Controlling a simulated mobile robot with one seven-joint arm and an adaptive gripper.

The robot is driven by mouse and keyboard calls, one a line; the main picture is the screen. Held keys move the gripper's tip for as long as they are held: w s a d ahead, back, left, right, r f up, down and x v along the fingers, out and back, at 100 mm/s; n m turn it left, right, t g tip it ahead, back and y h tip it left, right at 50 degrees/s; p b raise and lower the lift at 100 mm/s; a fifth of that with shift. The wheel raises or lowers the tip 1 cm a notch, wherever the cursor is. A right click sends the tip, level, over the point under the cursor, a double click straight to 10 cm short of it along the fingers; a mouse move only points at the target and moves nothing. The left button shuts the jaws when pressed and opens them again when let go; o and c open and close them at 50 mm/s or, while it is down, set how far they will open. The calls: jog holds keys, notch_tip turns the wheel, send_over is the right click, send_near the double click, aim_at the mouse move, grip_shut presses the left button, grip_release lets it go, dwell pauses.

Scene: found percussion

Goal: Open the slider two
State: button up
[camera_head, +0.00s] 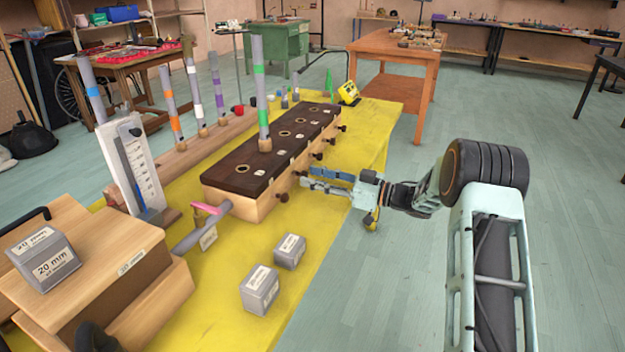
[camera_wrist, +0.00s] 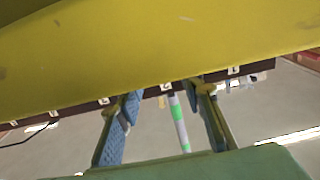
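A long wooden box (camera_head: 243,203) with a dark, holed top (camera_head: 290,140) lies on the yellow table. Several small dark knobs stick out of its right side, one at the near end (camera_head: 283,196); I cannot tell which is slider two. My gripper (camera_head: 307,178) is beside that side, near the closer knobs, its fingers pointing left at the box. In the wrist view my gripper (camera_wrist: 164,88) has its two blue fingers well apart, with nothing visible held between them. The box's dark labelled edge (camera_wrist: 60,112) runs behind them. Any knob between the fingers is hidden or unclear.
A grey tube with green bands (camera_head: 261,85) stands upright in the box. Other banded tubes stand in a wooden rack (camera_head: 215,140) behind it. The floor to the right (camera_head: 370,280) is clear.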

jog(key=shift+w+a, duration=0.2)
jog(key=shift+a, duration=0.25)
grip_shut()
